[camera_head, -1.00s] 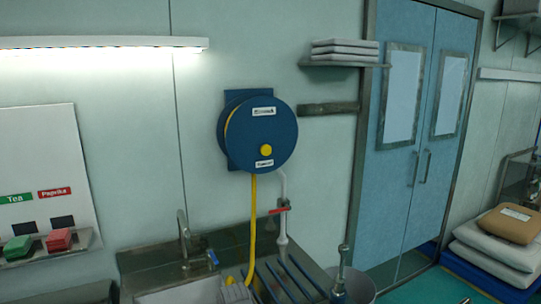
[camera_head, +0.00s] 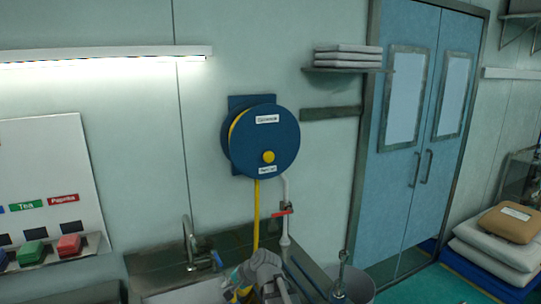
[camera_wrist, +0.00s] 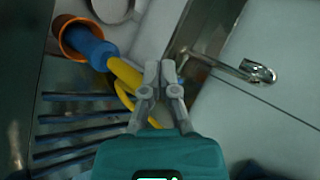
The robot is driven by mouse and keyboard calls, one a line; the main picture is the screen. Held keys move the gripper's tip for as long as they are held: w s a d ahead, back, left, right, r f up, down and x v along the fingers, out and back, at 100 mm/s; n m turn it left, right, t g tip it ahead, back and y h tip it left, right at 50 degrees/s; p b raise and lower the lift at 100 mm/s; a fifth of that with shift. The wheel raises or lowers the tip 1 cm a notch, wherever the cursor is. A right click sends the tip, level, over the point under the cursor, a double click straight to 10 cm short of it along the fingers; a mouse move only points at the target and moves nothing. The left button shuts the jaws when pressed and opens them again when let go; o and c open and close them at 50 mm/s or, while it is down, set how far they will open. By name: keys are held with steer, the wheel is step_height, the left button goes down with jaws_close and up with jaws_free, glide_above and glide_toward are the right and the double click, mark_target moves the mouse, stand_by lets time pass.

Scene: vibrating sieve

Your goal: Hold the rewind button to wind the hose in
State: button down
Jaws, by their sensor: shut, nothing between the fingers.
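The round blue hose reel (camera_head: 250,140) hangs on the wall. Its round yellow button (camera_head: 268,157) sits low on the front face, above a small white label. The yellow hose (camera_head: 257,212) hangs straight down from the reel towards the sink. In the wrist view the yellow hose (camera_wrist: 124,73) runs to a blue nozzle (camera_wrist: 90,46) in an orange-rimmed round opening. My gripper (camera_head: 264,256) is well below the reel, over the sink area, and hides the hose's lower part. In the wrist view my gripper (camera_wrist: 160,72) is shut and empty, with the hose behind its fingers.
A tap (camera_head: 189,238) stands at the sink's back left; it also shows in the wrist view (camera_wrist: 257,72). A pipe with a red-handled valve (camera_head: 284,212) runs just right of the hose. The wall in front of the reel is clear.

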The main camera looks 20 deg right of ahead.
mark_target(270, 159)
steer(key=w+d+r+m+t+y+p, duration=0.1)
steer(key=w+d+r+m+t+p, duration=0.15)
steer(key=w+r, duration=0.2)
steer(key=w+d+r+m+t+p, duration=0.1)
steer(key=w+d+r+m+t, duration=0.1)
steer(key=w+d+r+m, duration=0.3)
steer(key=w+d+r+m+t+h+p, duration=0.2)
steer(key=d+r+m+t+h+p, duration=0.1)
steer(key=d+r+m, duration=0.6)
steer(key=w+d+r+m+t+h+p, duration=0.2)
steer(key=d+r+m+t+h+p, duration=0.2)
steer(key=d+r+m, duration=0.4)
steer(key=d+m+t, duration=0.1)
steer(key=d+m, duration=0.1)
steer(key=d, duration=0.1)
steer(key=shift+d+r, duration=0.2)
steer(key=shift+r, duration=0.15)
steer(key=shift+t, duration=0.25)
steer(key=w, duration=0.4)
steer(key=w+r+p, duration=0.1)
steer(key=w, duration=0.8)
steer(key=shift+w+a+r+p, duration=0.1)
steer(key=shift+w+r+p, duration=0.15)
steer(key=shift+w+p, duration=0.15)
